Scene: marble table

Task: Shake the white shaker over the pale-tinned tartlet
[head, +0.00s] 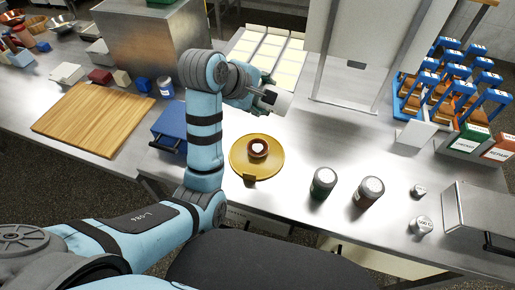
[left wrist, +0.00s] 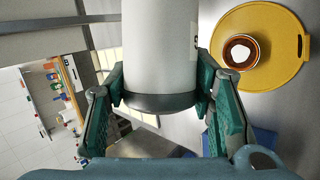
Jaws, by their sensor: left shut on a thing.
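The white shaker (head: 279,102) is held in my left gripper (head: 262,97), whose fingers close on its sides. In the left wrist view the shaker (left wrist: 160,42) has a grey band at its near end, between the green fingers of the gripper (left wrist: 158,98). The tartlet (head: 258,147) sits on a round yellow board (head: 240,160), nearer to me than the shaker and apart from it. In the left wrist view the tartlet (left wrist: 241,52) shows a pale metallic rim, brown filling and white centre. My right gripper is not seen.
Two small tins (head: 420,226) are further right. A blue box (head: 170,130) and wooden board (head: 98,121) lie left. A metal stand (head: 345,95) rises behind.

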